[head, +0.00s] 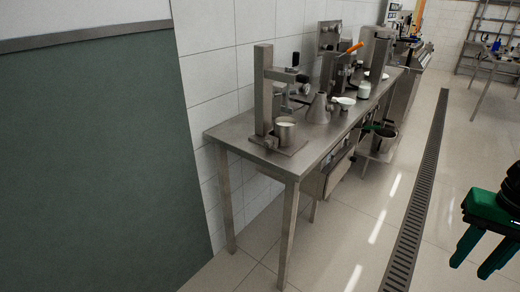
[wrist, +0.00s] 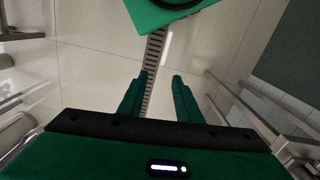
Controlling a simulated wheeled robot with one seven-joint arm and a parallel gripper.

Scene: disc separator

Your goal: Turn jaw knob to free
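A metal stand (head: 263,92) with an upright column stands at the near end of the steel table. Small black knobs (head: 302,78) show on its right side; I cannot tell for certain which is the jaw knob or how it is turned. A metal cup with white contents (head: 286,130) stands at the stand's foot. My gripper (head: 473,267) has green fingers and hangs at the far right, over the floor and well apart from the table. In the wrist view, my gripper (wrist: 160,78) points at the floor, its fingers apart with nothing between them.
The steel table (head: 228,132) runs along the tiled wall. A metal cone (head: 319,110), a small white-filled bowl (head: 345,102) and a device with an orange handle (head: 355,47) stand farther along. A pot (head: 382,143) sits lower down. The floor beside the drain grate (head: 418,195) is clear.

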